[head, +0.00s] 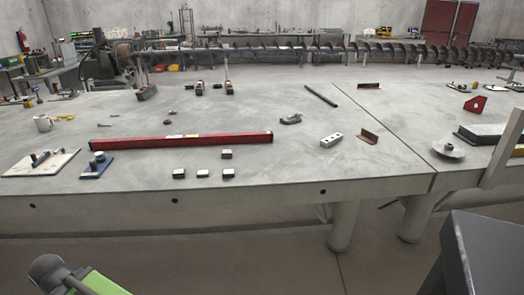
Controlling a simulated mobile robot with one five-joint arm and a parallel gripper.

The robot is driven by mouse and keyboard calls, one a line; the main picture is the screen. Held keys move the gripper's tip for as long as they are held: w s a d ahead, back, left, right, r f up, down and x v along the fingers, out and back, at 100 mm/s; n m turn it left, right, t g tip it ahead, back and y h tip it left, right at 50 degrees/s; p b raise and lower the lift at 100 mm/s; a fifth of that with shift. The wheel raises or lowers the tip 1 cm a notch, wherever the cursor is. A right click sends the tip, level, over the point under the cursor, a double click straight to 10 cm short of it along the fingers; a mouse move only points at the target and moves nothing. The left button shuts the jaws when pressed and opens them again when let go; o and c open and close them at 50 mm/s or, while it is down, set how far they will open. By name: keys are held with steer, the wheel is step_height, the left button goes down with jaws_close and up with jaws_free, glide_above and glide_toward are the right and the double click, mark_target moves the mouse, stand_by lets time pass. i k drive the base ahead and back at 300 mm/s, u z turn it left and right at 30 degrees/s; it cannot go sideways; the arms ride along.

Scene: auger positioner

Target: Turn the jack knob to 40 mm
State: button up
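No part is clearly readable as the jack knob or its millimetre scale at this size. A white plate (60,168) with a small dark upright fitting (40,158) lies at the front left of the table. I cannot tell whether either fitting is the jack. A long dark auger (330,47) stretches across the back. My gripper does not show; grey and green parts at the lower left may be my arm.
The large grey table (215,110) has wide clear areas. A red level (180,141) lies across its front. Several small dark blocks (202,174), a light perforated block (331,140) and a clamp (291,119) lie near it.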

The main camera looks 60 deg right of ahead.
mark_target(93, 164)
steer(key=z, duration=1.4)
steer(key=i, duration=0.1)
steer(key=u, duration=0.6)
